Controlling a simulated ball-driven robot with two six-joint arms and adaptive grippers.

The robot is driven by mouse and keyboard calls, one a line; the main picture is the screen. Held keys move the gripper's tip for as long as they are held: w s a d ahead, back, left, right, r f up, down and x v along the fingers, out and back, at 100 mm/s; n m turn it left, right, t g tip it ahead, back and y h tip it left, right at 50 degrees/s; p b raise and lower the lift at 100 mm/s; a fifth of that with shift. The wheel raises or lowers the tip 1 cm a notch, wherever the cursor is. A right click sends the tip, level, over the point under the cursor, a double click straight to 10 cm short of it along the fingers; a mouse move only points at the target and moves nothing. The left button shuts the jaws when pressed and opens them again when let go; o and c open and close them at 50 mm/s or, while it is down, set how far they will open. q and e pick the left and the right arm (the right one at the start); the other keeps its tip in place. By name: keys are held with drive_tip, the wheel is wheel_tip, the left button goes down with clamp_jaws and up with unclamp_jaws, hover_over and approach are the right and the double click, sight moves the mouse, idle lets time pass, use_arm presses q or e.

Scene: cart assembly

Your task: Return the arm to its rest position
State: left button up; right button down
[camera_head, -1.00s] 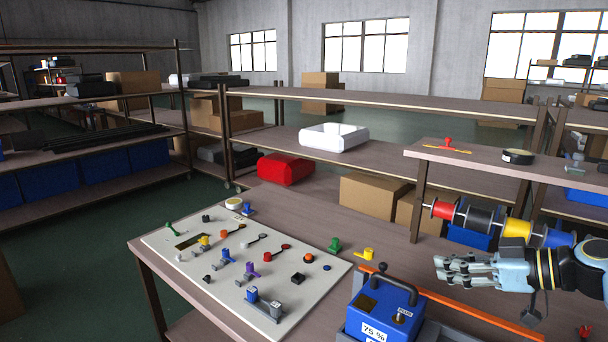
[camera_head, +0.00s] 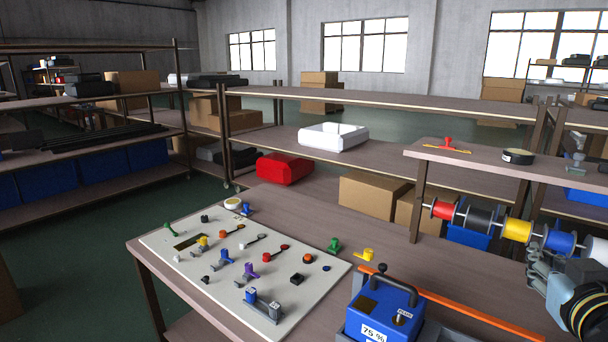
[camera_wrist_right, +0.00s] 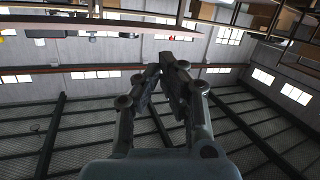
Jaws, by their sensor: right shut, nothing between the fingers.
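My right gripper (camera_head: 540,277) is at the right edge of the head view, beside the wire spools and above the workbench. In the right wrist view the right gripper (camera_wrist_right: 166,75) shows its fingers drawn together with nothing between them. That view points at the roof and windows, with no object near the fingertips. Part of the right arm is cut off by the frame edge. My left gripper is in neither view.
A white panel (camera_head: 213,292) with switches and levers lies on the workbench (camera_head: 318,219). A blue box (camera_head: 384,316) with a handle stands at the front. Spools on a rod, including a yellow spool (camera_head: 517,228), hang beneath a raised shelf (camera_head: 478,161). An orange bar (camera_head: 450,306) lies nearby.

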drive_tip(key=s+a+f+n+g+y, duration=0.1)
drive_tip(key=s+a+f+g, duration=0.25)
drive_tip(key=s, duration=0.45)
drive_tip(key=s+a+f+n+g+y, duration=0.1)
drive_tip(key=s+a+f+g+y, duration=0.2)
drive_tip(key=s, duration=0.6)
drive_tip(key=s+a+f+n+g, duration=0.1)
drive_tip(key=s+a+f+g, duration=0.15)
drive_tip(key=s+g, duration=0.4)
wheel_tip(320, 180, down, 36)
drive_tip(key=s+d+b, duration=0.3)
drive_tip(key=b, duration=0.8)
drive_tip(key=s+f+b, duration=0.3)
drive_tip(key=s+f, duration=0.3)
drive_tip(key=f, duration=0.3)
drive_tip(key=s+f+b, duration=0.4)
drive_tip(key=s+f, duration=0.2)
drive_tip(key=f, duration=0.3)
drive_tip(key=s+f+m+g+b, duration=0.1)
drive_tip(key=s+f+b, duration=0.2)
drive_tip(key=s+f, duration=0.4)
wheel_tip(320, 180, down, 3)
drive_tip(key=shift+d+f+b, duration=0.1)
drive_tip(key=shift+d+b, duration=0.25)
